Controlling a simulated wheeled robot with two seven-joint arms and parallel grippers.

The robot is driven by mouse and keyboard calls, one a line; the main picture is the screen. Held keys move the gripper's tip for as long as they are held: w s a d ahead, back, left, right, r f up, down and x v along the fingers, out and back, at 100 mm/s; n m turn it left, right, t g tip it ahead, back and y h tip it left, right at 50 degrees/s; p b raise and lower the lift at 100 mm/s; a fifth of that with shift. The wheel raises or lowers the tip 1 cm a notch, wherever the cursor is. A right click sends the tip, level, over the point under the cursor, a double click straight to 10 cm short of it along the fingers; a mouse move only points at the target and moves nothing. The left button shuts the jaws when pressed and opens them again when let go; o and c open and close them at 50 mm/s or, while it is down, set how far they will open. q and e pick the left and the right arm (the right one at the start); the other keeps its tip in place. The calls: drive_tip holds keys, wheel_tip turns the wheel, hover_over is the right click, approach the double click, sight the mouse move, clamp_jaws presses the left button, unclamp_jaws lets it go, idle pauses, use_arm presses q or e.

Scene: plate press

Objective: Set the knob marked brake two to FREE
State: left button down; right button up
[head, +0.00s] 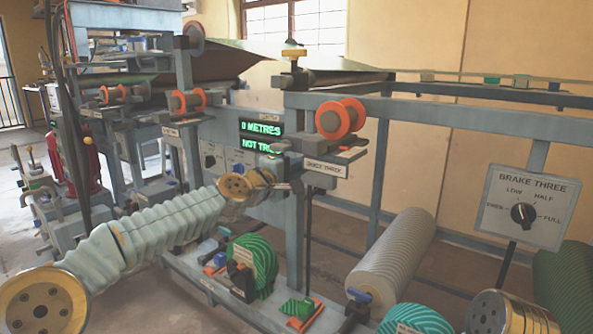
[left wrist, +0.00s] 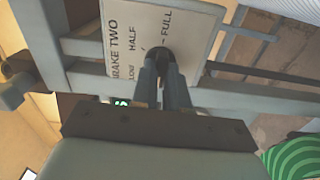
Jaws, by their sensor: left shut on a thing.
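The white plate lettered BRAKE TWO (left wrist: 118,38) fills the upper middle of the left wrist view, seen on its side. LOW, HALF and FULL can be read on it; the FREE mark is hidden behind my gripper. The dark round knob (left wrist: 160,54) sits on this plate. My left gripper (left wrist: 163,72) is shut on the knob, one finger at each side. The fingers cover most of it, so I cannot tell which mark it points to. In the head view my left gripper (head: 285,158) reaches the machine's middle frame. My right gripper is not in view.
A plate marked BRAKE THREE (head: 530,203), with its own black knob, stands at the right. An orange spool (head: 340,118) sits close above my left gripper. Green ribbed rolls (head: 255,265) and a grey roll (head: 393,258) lie lower down. Frame rails surround the plate.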

use_arm(q)
drive_tip(key=shift+f+n, duration=0.1)
drive_tip(key=shift+n, duration=0.2)
drive_tip(key=c, duration=1.1)
unclamp_jaws()
drive_tip(key=shift+c, duration=0.2)
drive_tip(key=b+v, duration=0.7)
drive_tip(key=v, duration=0.7)
drive_tip(key=shift+w, duration=0.1)
